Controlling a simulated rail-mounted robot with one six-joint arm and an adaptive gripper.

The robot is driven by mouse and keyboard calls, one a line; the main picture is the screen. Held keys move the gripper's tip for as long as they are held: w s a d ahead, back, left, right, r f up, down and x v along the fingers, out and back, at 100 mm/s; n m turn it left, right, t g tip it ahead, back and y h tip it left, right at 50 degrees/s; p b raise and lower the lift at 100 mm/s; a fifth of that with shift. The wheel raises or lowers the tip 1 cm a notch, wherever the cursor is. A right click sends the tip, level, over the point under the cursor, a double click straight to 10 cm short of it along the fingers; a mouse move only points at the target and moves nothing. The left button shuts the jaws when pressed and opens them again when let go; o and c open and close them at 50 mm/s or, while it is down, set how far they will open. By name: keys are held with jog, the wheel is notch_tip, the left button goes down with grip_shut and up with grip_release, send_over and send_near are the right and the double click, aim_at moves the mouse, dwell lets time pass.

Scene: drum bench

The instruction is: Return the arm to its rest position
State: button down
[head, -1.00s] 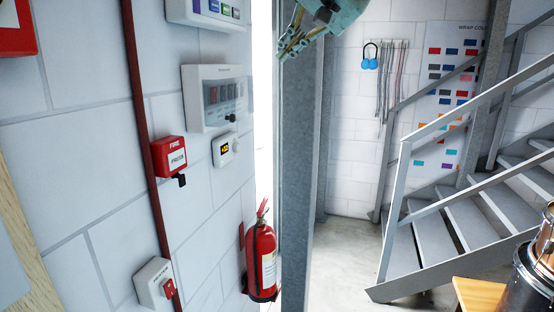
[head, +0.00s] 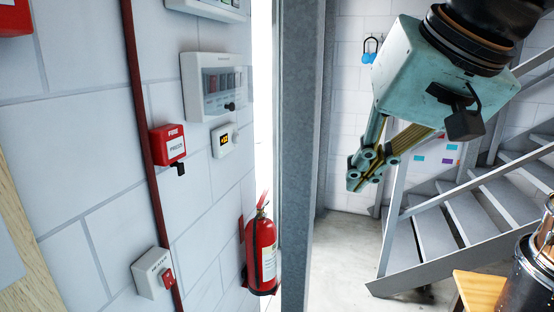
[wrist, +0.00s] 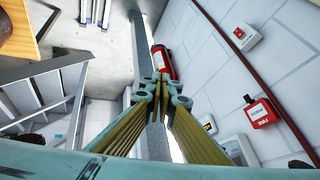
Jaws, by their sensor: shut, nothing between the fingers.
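My gripper (head: 366,170) hangs in the air right of the grey steel column in the head view, in front of the stairs and the back wall. Its fingers point down and to the left. In the wrist view the fingertips (wrist: 160,92) are together with nothing between them. Behind them in that view are the column and the floor.
A grey column (head: 302,150) stands left of my gripper. Metal stairs (head: 450,225) with railings are at right. A fire extinguisher (head: 262,250), a red fire box (head: 168,145) and a control panel (head: 212,88) are on the left wall. A black drum (head: 530,275) stands at lower right.

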jog(key=s+d+f+g+h, duration=0.1)
jog(key=s+d+f, duration=0.3)
jog(key=s+f, duration=0.3)
jog(key=s+d+f+n+g+h+b, duration=0.1)
jog(key=s+d+f, duration=0.2)
jog(key=s+f, duration=0.4)
jog(key=s, duration=0.5)
jog(key=shift+d+f, duration=0.15)
jog(key=shift+d, duration=0.25)
jog(key=c, duration=3.5)
grip_release()
jog(key=shift+w, duration=0.1)
